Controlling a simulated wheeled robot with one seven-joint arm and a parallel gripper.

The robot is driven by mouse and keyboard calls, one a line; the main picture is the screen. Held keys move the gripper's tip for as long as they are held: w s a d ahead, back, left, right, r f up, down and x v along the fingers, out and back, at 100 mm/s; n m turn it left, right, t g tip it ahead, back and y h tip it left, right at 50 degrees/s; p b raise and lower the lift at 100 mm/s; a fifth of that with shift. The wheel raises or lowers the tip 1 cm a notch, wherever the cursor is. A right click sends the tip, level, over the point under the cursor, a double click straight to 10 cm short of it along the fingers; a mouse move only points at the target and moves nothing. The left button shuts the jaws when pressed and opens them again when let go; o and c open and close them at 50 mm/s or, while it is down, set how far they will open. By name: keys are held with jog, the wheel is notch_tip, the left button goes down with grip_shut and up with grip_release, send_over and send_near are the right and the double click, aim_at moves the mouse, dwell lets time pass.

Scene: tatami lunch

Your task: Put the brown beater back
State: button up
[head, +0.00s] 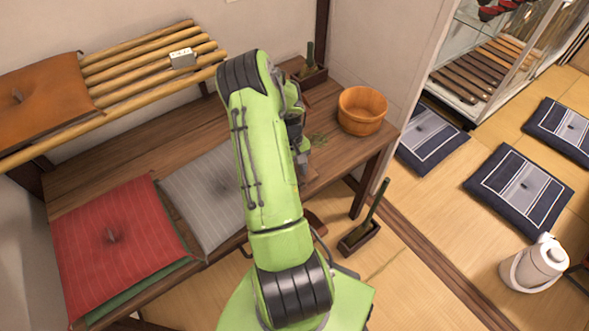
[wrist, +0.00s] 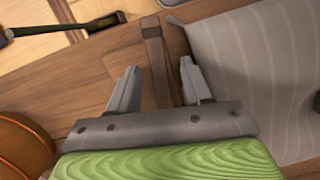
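A narrow brown wooden bar, seemingly the brown beater (wrist: 153,62), lies on the brown table in the wrist view. My gripper (wrist: 159,66) is open, with one grey finger on each side of the bar. Gaps show between the bar and both fingers. The bar's lower end is hidden behind the gripper's body. In the head view my green arm covers most of this spot, so I cannot make out the beater clearly there.
A wooden tub (head: 362,110) stands on the table's right end. A grey cushion (head: 203,195) and a red cushion (head: 115,245) lie to the left. A dark box with an upright handle (head: 306,74) is at the back; a similar one (head: 360,238) is on the floor.

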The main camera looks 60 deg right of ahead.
jog(key=p+v, duration=0.3)
jog(key=v, duration=1.2)
jog(key=shift+r, duration=0.35)
